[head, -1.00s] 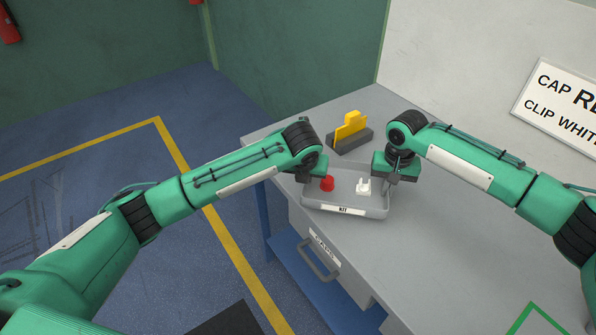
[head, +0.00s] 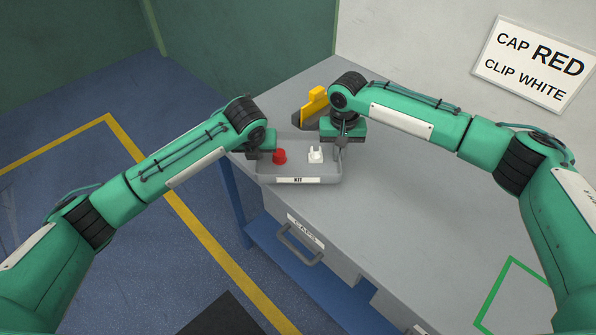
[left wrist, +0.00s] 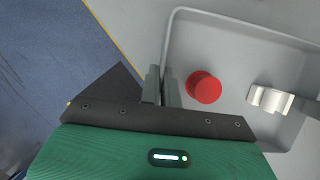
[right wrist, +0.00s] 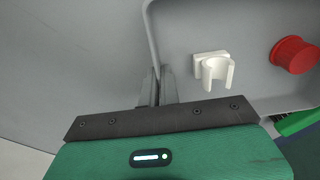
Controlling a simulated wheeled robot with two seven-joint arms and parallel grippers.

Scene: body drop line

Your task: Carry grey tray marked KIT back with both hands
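The grey tray marked KIT (head: 297,180) is at the left part of the workbench, its label facing me. A red cap (head: 279,156) and a white clip (head: 315,154) are in it. My left gripper (head: 260,158) is shut on the tray's left wall; the left wrist view shows its fingers (left wrist: 163,88) either side of the rim. My right gripper (head: 340,146) is shut on the right wall, its fingers (right wrist: 159,88) also showing in the right wrist view. The tray looks level. I cannot tell whether its base touches the bench.
A yellow part in a dark holder (head: 313,105) stands behind the tray, partly hidden by my right arm. The grey workbench (head: 410,215) is clear to the right, with a green outline (head: 490,298) near its front. A handled drawer (head: 300,245) is below. A wall sign (head: 535,65) hangs at the right.

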